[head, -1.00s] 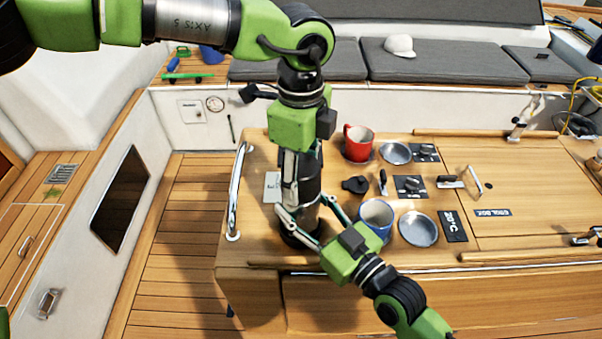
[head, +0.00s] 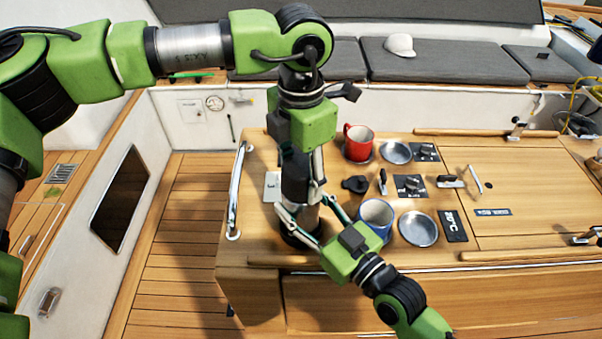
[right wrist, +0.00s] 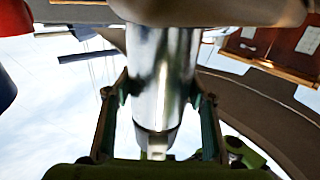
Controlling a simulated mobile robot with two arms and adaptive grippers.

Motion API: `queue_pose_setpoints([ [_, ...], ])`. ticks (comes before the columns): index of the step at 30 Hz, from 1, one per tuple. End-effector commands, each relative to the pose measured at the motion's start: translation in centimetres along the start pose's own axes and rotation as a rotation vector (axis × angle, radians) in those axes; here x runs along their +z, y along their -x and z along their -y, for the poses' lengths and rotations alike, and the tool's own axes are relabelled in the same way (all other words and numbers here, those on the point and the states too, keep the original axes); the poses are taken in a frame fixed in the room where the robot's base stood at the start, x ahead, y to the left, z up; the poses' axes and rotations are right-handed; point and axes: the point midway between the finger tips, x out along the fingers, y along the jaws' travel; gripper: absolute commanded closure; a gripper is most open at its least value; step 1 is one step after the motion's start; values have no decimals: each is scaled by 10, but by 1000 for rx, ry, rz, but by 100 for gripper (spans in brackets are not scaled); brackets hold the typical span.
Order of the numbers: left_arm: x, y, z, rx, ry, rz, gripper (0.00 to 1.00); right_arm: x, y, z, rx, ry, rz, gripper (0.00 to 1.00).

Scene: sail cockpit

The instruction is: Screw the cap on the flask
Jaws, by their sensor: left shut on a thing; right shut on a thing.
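The steel flask (head: 307,216) stands upright near the left end of the wooden table, partly hidden by both grippers. It also shows as a shiny cylinder in the right wrist view (right wrist: 160,75). My right gripper (head: 318,232) reaches in from the lower right and is shut around the flask's body; its fingers flank the steel in the right wrist view (right wrist: 160,110). My left gripper (head: 300,185) points straight down over the flask and is shut on the black cap (head: 294,178), in line with the flask's top. The join between cap and flask is hard to see.
A red mug (head: 358,142), a blue mug (head: 376,216) and two metal dishes (head: 396,152) (head: 418,229) stand right of the flask. A small black object (head: 355,185) lies between the mugs. A metal rail (head: 236,190) edges the table's left side.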

Motion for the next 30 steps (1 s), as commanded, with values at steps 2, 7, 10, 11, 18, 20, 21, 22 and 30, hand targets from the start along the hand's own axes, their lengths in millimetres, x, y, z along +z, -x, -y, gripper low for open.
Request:
queue_pose_setpoints([
  [2, 0, 0, 0, -1, -161, 2, 76, -1, 0, 0, -1, 0, -2, 100],
  [7, 0, -1, 0, -1, -515, 1, 76, -1, 0, 0, -1, 0, -2, 100],
  [10, 0, -1, 0, 0, -723, 2, 76, -1, 0, 0, -1, 0, -2, 100],
  [11, 0, -1, 0, 1, -785, 1, 76, -1, 0, 0, -1, 0, -2, 100],
  [18, 0, -1, 0, 2, -1280, 1, 76, -1, 0, 0, -1, 0, -2, 100],
  [20, 0, -1, 0, 1, -1403, 2, 76, -1, 0, 0, -1, 1, -2, 100],
  [21, 0, -1, 0, 1, -1485, 1, 76, -1, 0, 0, -1, 1, -2, 100],
  [22, 0, -1, 0, 2, -1545, 1, 76, -1, 0, 0, -1, 1, -2, 100],
  [30, 0, -1, -1, 4, -1803, -1, 76, -1, 0, 1, -1, 1, -2, 100],
])
